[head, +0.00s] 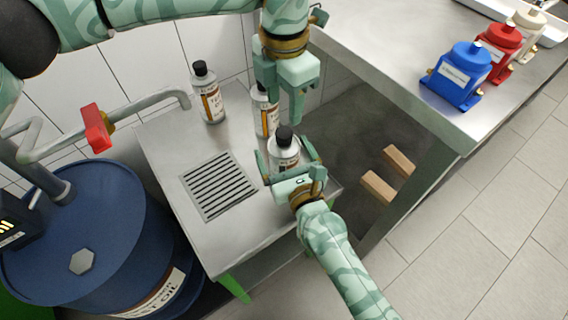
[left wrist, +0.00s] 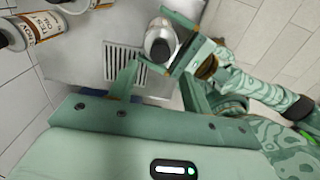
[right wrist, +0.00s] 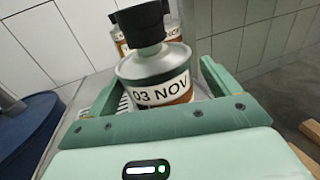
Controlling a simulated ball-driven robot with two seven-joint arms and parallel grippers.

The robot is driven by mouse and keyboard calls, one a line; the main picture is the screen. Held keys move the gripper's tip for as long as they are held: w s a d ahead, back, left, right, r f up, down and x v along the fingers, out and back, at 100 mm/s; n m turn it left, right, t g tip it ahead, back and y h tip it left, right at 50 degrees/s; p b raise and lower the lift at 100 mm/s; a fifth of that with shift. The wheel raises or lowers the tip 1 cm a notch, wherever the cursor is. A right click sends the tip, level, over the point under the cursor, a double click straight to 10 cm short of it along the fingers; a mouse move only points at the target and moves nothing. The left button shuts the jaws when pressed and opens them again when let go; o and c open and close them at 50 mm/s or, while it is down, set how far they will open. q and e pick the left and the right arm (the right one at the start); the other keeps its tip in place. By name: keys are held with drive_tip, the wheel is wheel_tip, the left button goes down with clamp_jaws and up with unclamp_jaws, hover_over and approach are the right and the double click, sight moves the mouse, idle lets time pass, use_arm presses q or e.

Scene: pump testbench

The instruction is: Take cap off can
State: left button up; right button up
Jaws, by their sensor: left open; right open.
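A silver can (head: 284,158) with a black cap (head: 285,136) stands upright near the right edge of the small metal table. In the right wrist view its label reads "03 NOV" (right wrist: 162,88) and the cap (right wrist: 143,25) sits on its top. My right gripper (head: 289,166) is open, with one finger on each side of the can; I cannot tell whether they touch it. My left gripper (head: 297,118) is open and empty, pointing down just above the cap. In the left wrist view the can top (left wrist: 161,38) lies between and beyond its fingers.
Two similar capped cans stand behind, one at the left (head: 210,100) and one partly hidden by my left gripper (head: 264,118). A grate (head: 218,184) lies in the table. A blue drum (head: 80,240) stands left. Blue (head: 459,75), red (head: 499,48) and cream pumps sit on the right bench.

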sight(284, 132)
drive_tip(key=c, duration=1.1)
use_arm(q)
drive_tip(key=shift+o, duration=0.9)
use_arm(e)
drive_tip(key=c, duration=0.4)
drive_tip(key=shift+o, duration=0.2)
use_arm(q)
wheel_tip(284, 132, down, 8)
drive_tip(key=n, duration=0.5)
drive_tip(key=shift+r+n, duration=0.1)
drive_tip(key=shift+n, duration=0.2)
drive_tip(key=c, duration=1.2)
drive_tip(key=shift+r, duration=0.3)
